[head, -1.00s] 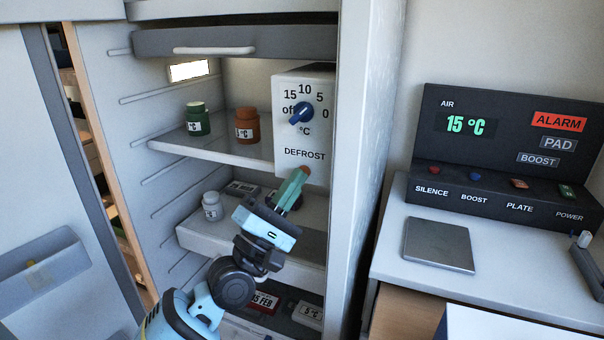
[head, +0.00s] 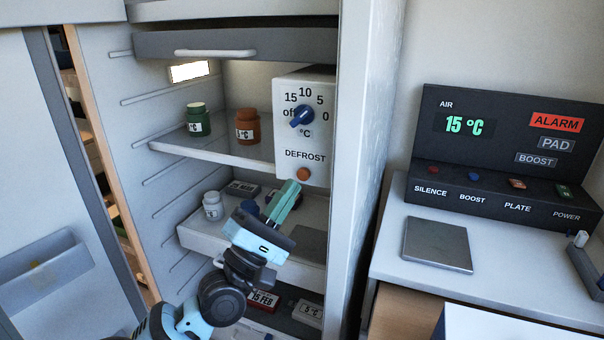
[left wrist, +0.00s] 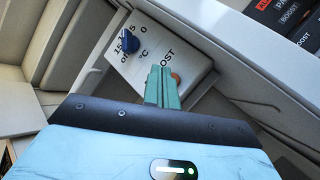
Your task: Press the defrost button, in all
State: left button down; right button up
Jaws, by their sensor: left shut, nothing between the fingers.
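The orange defrost button (head: 303,174) sits under the word DEFROST on the white control box (head: 287,140) inside the open fridge. A blue dial (head: 302,116) is above it on the same box. My left gripper (head: 290,187), with green fingers, is shut and empty, just below and left of the button. A small gap shows between the fingertips and the button in the head view. In the left wrist view the fingertips (left wrist: 160,70) point at the box, and the button (left wrist: 177,79) shows just right of them, partly hidden. My right gripper is not in view.
Green (head: 198,119) and orange (head: 247,126) jars stand on the upper shelf; a white jar (head: 212,205) stands in the tray below. The fridge side wall (head: 362,130) is close on the right. A counter with a black control panel (head: 500,150) stands beyond it.

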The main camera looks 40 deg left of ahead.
pick_arm(q)
jog(key=s, duration=0.3)
jog(key=shift+s+d+y+p, duration=0.15)
jog(key=shift+d+y+p, duration=0.15)
jog(key=shift+d, duration=0.05)
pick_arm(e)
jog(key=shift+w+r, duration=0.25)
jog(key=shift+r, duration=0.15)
